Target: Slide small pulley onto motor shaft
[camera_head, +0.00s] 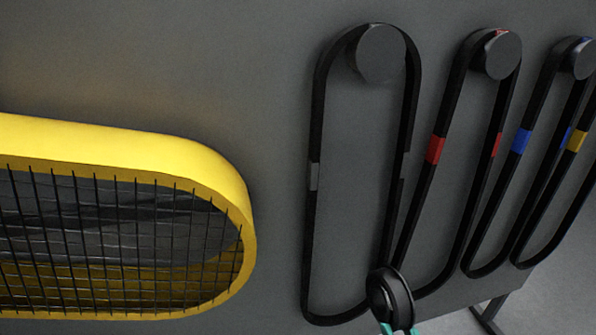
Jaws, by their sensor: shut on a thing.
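A small black pulley (390,298) shows at the bottom edge of the view, right of the middle. My gripper (399,330) is shut on it from below. Only the teal tips show, and the rest of my gripper is outside the frame. The pulley overlaps the lower part of the grey-marked belt in the picture; I cannot tell how far apart they are. The motor shaft is not visible.
A yellow guard (215,172) with black wire mesh fills the lower left. Several black belts hang from round pegs at the right, including one with grey marks (314,180) and one with red marks (436,150). The grey panel (150,60) above the guard is bare.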

